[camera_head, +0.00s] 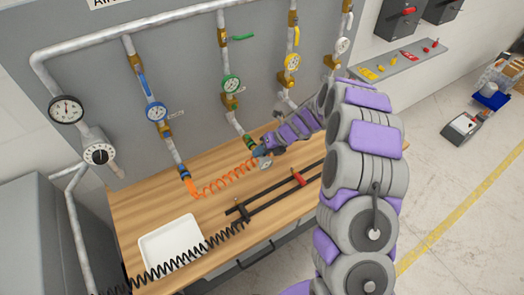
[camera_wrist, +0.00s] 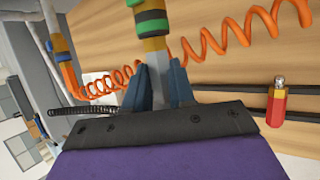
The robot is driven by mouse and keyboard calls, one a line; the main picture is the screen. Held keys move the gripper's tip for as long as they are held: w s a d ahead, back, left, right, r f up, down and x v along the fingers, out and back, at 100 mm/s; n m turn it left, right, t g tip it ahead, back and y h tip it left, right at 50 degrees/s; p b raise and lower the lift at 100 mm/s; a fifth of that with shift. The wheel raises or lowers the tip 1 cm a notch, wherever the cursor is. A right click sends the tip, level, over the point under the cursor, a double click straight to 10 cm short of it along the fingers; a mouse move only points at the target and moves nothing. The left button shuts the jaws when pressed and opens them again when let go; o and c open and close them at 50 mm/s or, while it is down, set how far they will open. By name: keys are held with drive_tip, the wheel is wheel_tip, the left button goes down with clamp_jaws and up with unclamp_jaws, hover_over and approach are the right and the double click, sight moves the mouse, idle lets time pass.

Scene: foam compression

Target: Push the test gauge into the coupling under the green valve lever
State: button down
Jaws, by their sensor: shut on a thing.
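That pipe runs down to the coupling (camera_head: 248,139), a green-banded end above the bench. In the wrist view the coupling's green and black bands (camera_wrist: 152,22) sit over a brass part. My gripper (camera_head: 260,151) is just below the coupling. In the wrist view its blue fingers (camera_wrist: 158,88) are shut on the grey stem of the test gauge (camera_wrist: 157,68). The gauge's white dial (camera_head: 265,163) shows below my gripper. The stem lines up with the brass part; I cannot tell how deep it sits.
An orange coiled hose (camera_head: 222,182) runs across the wooden bench (camera_head: 140,207) beside my gripper. Black rails (camera_head: 275,190) with a red-bodied piece (camera_head: 299,179) lie in front. A white tray (camera_head: 172,247) is front left. Neighbouring pipes with gauges stand on both sides.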

drive_tip(key=c, duration=0.9)
unclamp_jaws()
drive_tip(key=shift+o, duration=0.2)
drive_tip(key=shift+r, duration=0.1)
drive_tip(key=w+v, duration=0.1)
drive_tip(key=v, duration=1.6)
drive_tip(key=shift+s+p, duration=0.4)
drive_tip(key=shift+s+r, duration=0.1)
drive_tip(key=s+r+n+g+h+b, duration=0.25)
drive_tip(key=s+n+b, duration=0.45)
drive_tip(key=s+n, duration=0.95)
drive_tip(key=s+d+f+n+h+b, duration=0.2)
drive_tip(key=s+n, duration=0.5)
drive_tip(key=s, duration=0.5)
drive_tip(key=s+d+f+n+h+b, duration=0.3)
drive_tip(key=s+n, duration=0.4)
drive_tip(key=s, duration=0.5)
drive_tip(key=shift+s+d+f+b, duration=0.4)
drive_tip(key=shift+d+f+b, duration=0.2)
drive_tip(key=shift+d+f, duration=0.2)
